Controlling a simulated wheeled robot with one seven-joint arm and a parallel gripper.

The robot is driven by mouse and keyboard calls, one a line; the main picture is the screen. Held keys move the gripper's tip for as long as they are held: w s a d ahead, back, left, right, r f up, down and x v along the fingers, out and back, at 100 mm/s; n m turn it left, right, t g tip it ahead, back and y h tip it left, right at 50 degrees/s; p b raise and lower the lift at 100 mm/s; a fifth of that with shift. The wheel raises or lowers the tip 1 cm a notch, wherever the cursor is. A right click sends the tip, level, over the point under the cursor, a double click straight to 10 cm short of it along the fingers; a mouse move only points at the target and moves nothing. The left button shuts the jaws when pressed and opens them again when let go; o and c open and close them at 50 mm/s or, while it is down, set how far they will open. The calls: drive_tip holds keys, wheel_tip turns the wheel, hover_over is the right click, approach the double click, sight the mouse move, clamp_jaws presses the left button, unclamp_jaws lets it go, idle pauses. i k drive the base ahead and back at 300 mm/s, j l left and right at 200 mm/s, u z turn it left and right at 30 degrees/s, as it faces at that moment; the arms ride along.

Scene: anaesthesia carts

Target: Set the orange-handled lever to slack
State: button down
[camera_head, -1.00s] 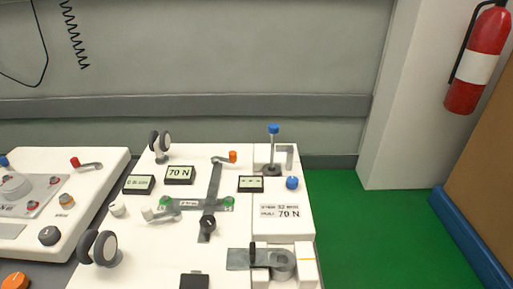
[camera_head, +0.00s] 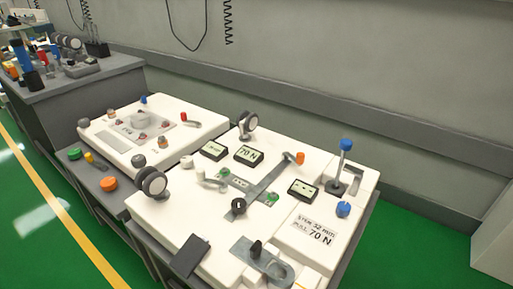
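The orange-handled lever shows on the nearer white cart top (camera_head: 170,215). Its orange handle (camera_head: 300,158) stands at the end of a short grey arm (camera_head: 289,156), near the back of the panel. A long flat grey bar (camera_head: 262,187) runs diagonally across the panel near it. No slack marking is legible to me. My gripper is not in view.
A blue-topped upright lever (camera_head: 345,160) and a blue knob (camera_head: 343,209) stand to the right. A second white panel (camera_head: 103,113) with a red-handled lever (camera_head: 184,117) stands left. Green floor (camera_head: 410,238) is clear at right.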

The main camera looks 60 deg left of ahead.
sight(299, 159)
drive_tip(key=i+j+u, duration=0.2)
drive_tip(key=i+u, duration=0.3)
drive_tip(key=i+j+u, duration=0.1)
drive_tip(key=i+u, duration=0.25)
drive_tip(key=u, duration=0.15)
drive_tip(key=i+l+u, duration=0.1)
drive_tip(key=i+u, duration=0.4)
drive_tip(key=k, duration=0.1)
